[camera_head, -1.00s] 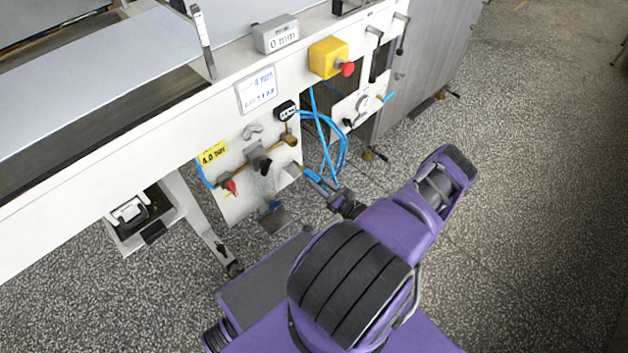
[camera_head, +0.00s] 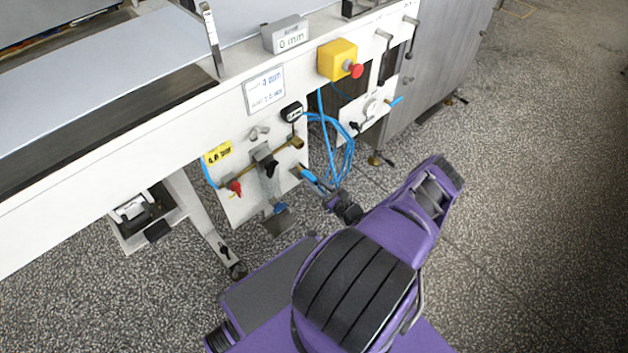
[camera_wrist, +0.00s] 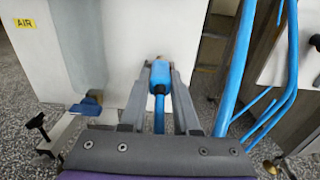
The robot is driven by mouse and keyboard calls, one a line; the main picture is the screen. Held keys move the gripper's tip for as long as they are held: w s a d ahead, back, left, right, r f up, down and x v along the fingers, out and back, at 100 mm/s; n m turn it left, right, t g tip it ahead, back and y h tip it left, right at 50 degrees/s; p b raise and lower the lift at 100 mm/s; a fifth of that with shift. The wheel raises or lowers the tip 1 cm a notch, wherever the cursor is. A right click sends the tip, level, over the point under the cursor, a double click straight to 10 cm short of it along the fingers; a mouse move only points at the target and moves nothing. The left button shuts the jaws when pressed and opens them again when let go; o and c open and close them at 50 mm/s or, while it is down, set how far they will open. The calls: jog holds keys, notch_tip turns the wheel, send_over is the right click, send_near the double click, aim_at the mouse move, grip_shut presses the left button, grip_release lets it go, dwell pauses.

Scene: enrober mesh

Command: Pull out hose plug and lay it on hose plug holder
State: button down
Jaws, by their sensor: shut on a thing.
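The hose plug is a blue sleeve (camera_wrist: 159,75) with a brass tip, in the middle of the wrist view. My gripper (camera_wrist: 158,88) is shut on it, one grey finger on each side. The brass tip points at the edge of a white panel; I cannot tell whether it is seated or free. A blue hose runs back from the plug between the fingers. In the head view the plug (camera_head: 308,174) is at the panel's lower right edge, with my gripper (camera_head: 319,184) behind it. A small grey winged bracket (camera_head: 260,132) on the panel may be the hose plug holder.
Loose blue hoses (camera_head: 345,160) hang close right of my gripper. A yellow box with a red button (camera_head: 354,70) is above. Open floor lies to the right.

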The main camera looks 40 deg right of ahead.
jog(key=c, duration=0.6)
grip_release()
jog(key=shift+o, duration=0.2)
jog(key=s+d, duration=0.1)
jog(key=s, duration=1.6)
jog(key=shift+s+d+p, duration=0.2)
jog(key=shift+p, duration=0.2)
